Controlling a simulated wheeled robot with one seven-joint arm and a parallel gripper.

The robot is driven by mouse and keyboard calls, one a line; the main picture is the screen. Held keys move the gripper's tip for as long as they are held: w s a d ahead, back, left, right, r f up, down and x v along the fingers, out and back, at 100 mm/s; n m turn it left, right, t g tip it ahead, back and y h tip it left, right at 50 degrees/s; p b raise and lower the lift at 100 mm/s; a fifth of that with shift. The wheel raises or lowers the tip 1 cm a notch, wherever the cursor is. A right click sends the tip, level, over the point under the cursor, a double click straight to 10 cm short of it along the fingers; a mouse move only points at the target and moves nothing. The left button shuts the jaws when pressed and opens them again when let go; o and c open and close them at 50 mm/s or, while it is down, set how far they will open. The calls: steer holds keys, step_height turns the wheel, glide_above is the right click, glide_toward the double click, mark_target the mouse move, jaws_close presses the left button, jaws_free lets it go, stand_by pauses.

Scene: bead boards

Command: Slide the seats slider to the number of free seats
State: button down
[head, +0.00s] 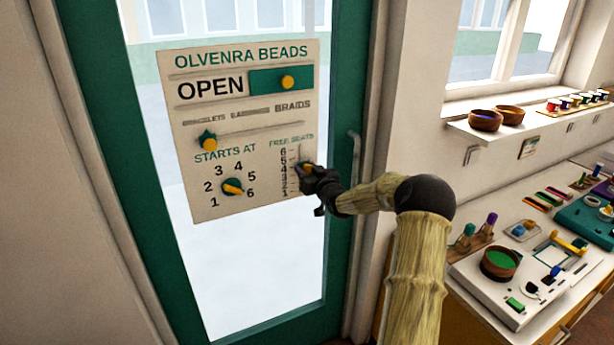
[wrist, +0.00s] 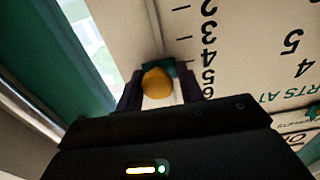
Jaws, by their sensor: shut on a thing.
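The sign board (head: 250,130) hangs on the glass door. Its free seats slider is a yellow knob on a teal piece, at the board's lower right, in a vertical slot beside a number scale (head: 284,172). My gripper (head: 309,172) is shut on the slider knob (wrist: 157,83), with one dark finger on each side of it in the wrist view. The wrist view shows the scale upside down. The slider stands around 4 to 5; the exact mark is unclear. The fingers partly cover the slider in the head view.
A door handle (head: 354,158) is close to my arm. A bead worktable (head: 480,275) and a shelf with bowls (head: 487,120) are on the right.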

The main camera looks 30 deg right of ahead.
steer(key=shift+d, duration=0.2)
steer(key=c, duration=1.1)
jaws_free()
steer(key=shift+d, duration=0.1)
steer(key=shift+s, duration=0.1)
steer(key=s+b, duration=0.4)
steer(key=s, duration=1.3)
steer(key=shift+s+a, duration=0.15)
steer(key=shift+a, duration=0.1)
